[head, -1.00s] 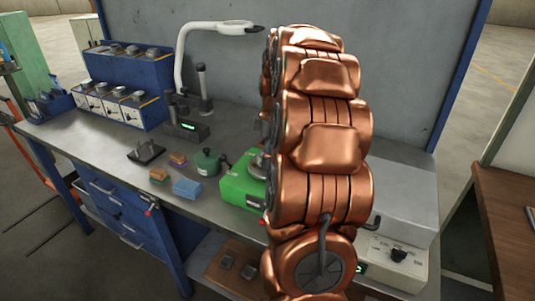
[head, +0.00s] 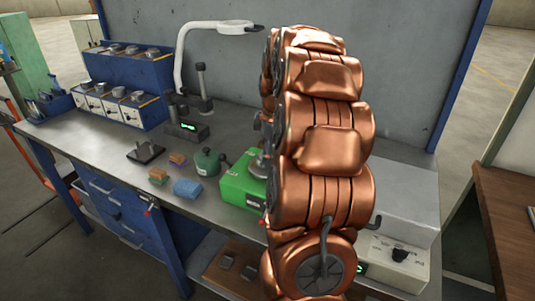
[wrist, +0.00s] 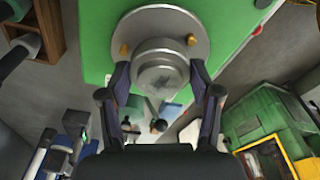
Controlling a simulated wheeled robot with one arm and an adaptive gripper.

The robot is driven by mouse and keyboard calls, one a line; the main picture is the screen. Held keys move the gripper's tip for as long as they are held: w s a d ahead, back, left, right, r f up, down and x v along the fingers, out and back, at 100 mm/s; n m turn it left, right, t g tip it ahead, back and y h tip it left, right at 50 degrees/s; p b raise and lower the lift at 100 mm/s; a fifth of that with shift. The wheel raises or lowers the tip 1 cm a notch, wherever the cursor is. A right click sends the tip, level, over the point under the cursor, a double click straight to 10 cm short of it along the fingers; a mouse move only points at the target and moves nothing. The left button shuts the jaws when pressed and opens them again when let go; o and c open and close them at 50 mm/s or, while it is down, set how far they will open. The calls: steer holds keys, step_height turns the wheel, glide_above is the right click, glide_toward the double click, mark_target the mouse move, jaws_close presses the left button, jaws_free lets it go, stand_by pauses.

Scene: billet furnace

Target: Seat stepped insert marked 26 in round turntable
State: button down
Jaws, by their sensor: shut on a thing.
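In the wrist view my gripper (wrist: 160,76) is shut on a round grey metal stepped insert (wrist: 160,66), one finger on each side. A dark mark shows on its end face but I cannot read it. Right behind the insert is the wider grey round turntable (wrist: 200,22) with small brass-coloured pieces at its rim. I cannot tell whether the insert is seated in it or just against it. The turntable is on a green machine (wrist: 95,20); in the head view the green machine (head: 238,187) stands on the bench, partly hidden by my arm, which also hides the gripper.
Left of the machine on the bench (head: 85,140) are a dark green round pot (head: 207,163), a blue block (head: 187,188), small coloured blocks and a black stand (head: 146,152). A digital readout (head: 187,130) stands behind.

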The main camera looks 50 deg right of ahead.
steer(key=shift+f, duration=0.4)
steer(key=c, duration=0.5)
jaws_free()
steer(key=shift+r, duration=0.1)
steer(key=shift+s+d+r+p, duration=0.2)
steer(key=shift+r+p, duration=0.15)
steer(key=shift+r, duration=1.45)
steer(key=shift+s+d+r+p, duration=0.15)
steer(key=shift+r+p, duration=0.15)
steer(key=shift+r, duration=1.45)
steer(key=shift+s+d+r+p, duration=0.1)
steer(key=shift+s+r+p, duration=0.2)
steer(key=shift+r, duration=1.5)
steer(key=shift+w+a, duration=0.1)
